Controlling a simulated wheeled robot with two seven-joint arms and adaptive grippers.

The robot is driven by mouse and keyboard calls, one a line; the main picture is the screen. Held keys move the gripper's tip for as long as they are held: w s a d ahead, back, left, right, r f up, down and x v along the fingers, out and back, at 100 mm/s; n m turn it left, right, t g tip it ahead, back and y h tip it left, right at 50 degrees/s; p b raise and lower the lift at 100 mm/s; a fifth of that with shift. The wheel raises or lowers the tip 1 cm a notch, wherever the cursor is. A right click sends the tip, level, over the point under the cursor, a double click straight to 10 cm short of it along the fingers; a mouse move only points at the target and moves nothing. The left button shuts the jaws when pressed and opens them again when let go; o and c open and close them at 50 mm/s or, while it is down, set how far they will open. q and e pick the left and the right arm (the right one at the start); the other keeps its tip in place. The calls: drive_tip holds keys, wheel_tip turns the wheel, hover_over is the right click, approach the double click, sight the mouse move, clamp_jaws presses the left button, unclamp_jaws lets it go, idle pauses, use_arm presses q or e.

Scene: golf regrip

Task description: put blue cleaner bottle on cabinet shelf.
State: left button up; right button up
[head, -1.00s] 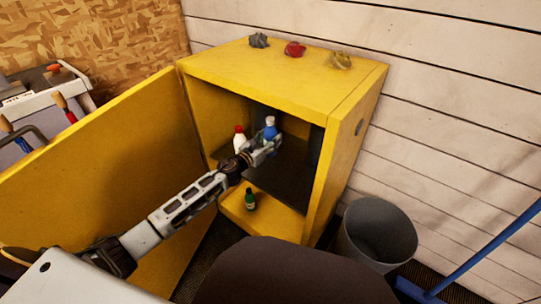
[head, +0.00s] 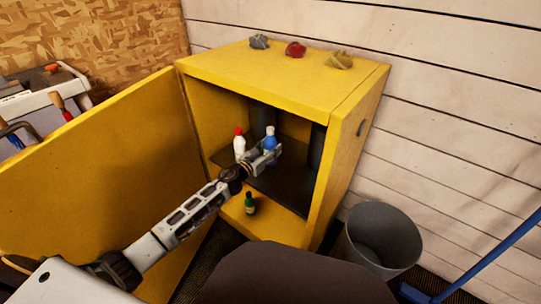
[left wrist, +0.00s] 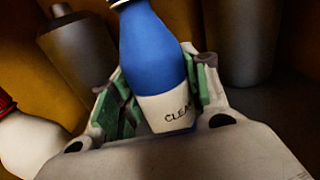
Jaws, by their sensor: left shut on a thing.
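The blue cleaner bottle (head: 270,140) has a white cap and a white label, which shows in the left wrist view (left wrist: 152,62). My left gripper (head: 268,158) is shut on it inside the open yellow cabinet (head: 345,130). The bottle is about upright over the dark shelf (head: 292,188). The gripper hides its base, so I cannot tell if it touches the shelf. My right gripper is not in view.
A white bottle with a red cap (head: 239,143) stands left of the blue one. Dark containers (head: 262,120) are behind. A green bottle (head: 249,203) stands on the lower level. The cabinet door (head: 100,170) is open at left. A grey bin (head: 380,237) stands right.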

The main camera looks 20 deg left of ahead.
use_arm(q)
drive_tip(key=shift+f+b, duration=0.95)
drive_tip(key=shift+f, duration=0.75)
drive_tip(key=shift+f, duration=0.2)
drive_tip(key=o, duration=1)
drive_tip(key=shift+r, duration=0.25)
drive_tip(key=shift+p+v, duration=0.85)
drive_tip(key=shift+v, duration=5.15)
drive_tip(key=shift+s, duration=0.1)
